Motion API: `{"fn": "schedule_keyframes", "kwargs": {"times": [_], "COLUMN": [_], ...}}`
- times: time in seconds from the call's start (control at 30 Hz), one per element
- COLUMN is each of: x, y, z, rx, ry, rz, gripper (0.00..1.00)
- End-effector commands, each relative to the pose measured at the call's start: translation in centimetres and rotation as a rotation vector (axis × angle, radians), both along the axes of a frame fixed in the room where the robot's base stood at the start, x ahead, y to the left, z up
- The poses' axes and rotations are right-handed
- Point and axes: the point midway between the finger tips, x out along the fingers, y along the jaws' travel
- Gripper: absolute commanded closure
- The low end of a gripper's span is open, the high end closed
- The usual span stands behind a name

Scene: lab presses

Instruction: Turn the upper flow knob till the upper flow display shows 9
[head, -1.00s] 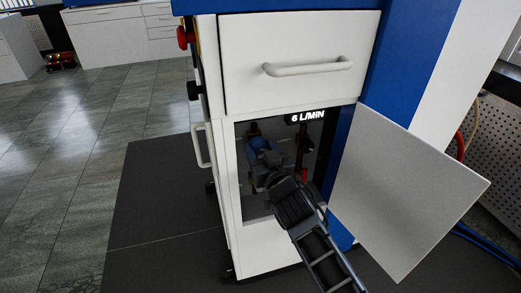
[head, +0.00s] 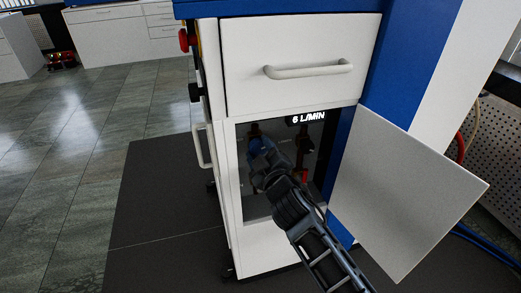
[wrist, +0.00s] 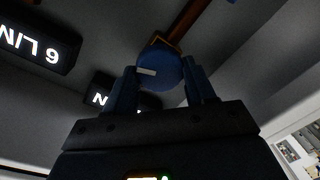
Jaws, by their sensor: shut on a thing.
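A blue round knob (wrist: 160,72) with a white pointer mark sits between the two fingers of my gripper (wrist: 165,82) in the wrist view. The fingers are shut on its sides. In the head view my gripper (head: 258,158) reaches into the open lower compartment and largely hides the knob. A black display (head: 308,117) at the top of the opening reads 6 L/MIN. In the wrist view a display reading 6 (wrist: 40,47) shows turned over at the left. A second display (wrist: 99,96) is mostly hidden behind a finger; I cannot read its number.
The white cabinet has a closed drawer (head: 300,68) above the opening. Its open door (head: 408,195) stands to the right of my arm. Red fittings (head: 302,174) are inside, right of my gripper. The compartment walls lie close around it. Floor at the left is clear.

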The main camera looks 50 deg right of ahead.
Motion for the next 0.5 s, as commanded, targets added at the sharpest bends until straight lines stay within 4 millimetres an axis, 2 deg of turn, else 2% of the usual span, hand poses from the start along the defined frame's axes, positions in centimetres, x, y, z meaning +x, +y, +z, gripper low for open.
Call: {"fn": "schedule_keyframes", "kwargs": {"times": [0.5], "x": [0.05], "y": [0.13], "z": [-0.09], "rx": [-0.152], "ry": [0.104], "rz": [0.001], "gripper": [0.76]}}
